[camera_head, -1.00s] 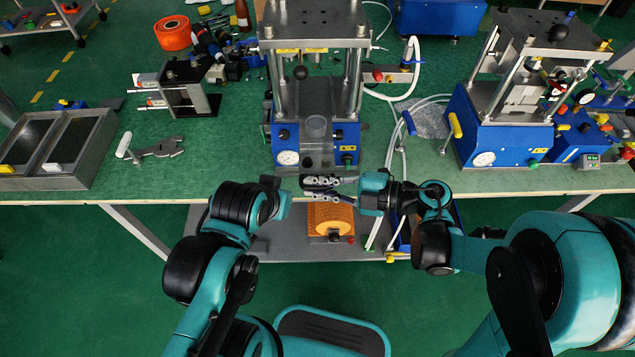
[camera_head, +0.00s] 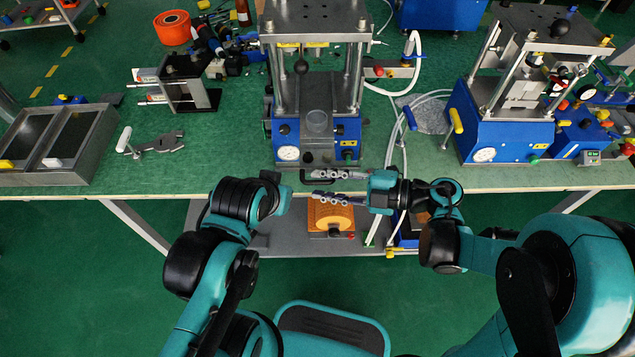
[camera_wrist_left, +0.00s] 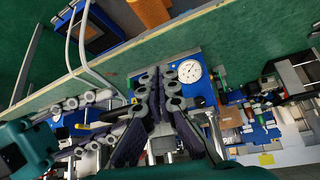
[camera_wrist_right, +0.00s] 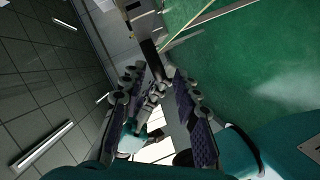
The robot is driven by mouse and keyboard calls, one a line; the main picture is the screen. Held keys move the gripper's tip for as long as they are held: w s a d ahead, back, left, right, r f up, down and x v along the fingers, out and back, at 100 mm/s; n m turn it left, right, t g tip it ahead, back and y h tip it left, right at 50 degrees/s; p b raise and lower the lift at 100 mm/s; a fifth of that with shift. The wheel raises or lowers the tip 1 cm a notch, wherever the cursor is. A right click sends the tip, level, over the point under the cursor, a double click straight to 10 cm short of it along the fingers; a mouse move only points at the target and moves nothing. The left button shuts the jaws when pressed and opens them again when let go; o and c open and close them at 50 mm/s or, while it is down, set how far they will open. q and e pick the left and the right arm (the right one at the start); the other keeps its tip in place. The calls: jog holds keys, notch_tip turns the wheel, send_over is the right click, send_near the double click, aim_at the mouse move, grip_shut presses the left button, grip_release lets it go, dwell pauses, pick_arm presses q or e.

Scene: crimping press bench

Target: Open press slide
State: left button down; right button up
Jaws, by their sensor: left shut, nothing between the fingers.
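The press (camera_head: 316,70) stands at the bench's front edge, centre of the head view. Its grey slide (camera_head: 318,157) carries a clear round cup (camera_head: 316,122). A black handle (camera_head: 303,179) shows at the slide's front. My right gripper (camera_head: 313,186) comes in from the right and is open, its fingers spread beside the handle. In the right wrist view a dark bar (camera_wrist_right: 152,58) shows near the fingertips; contact is unclear. My left gripper (camera_wrist_left: 158,76) is shut and empty in the left wrist view, near the press gauge (camera_wrist_left: 190,71). Its fingers are hidden in the head view.
An orange part (camera_head: 331,216) sits on the shelf below the bench edge. A second press (camera_head: 500,130) stands at right with white hoses between. Metal trays (camera_head: 75,150) and a grey tool (camera_head: 155,143) lie at left. The bench between tool and press is clear.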

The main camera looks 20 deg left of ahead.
jog(key=v, duration=1)
jog(key=shift+s, duration=0.2)
jog(key=shift+s, duration=0.1)
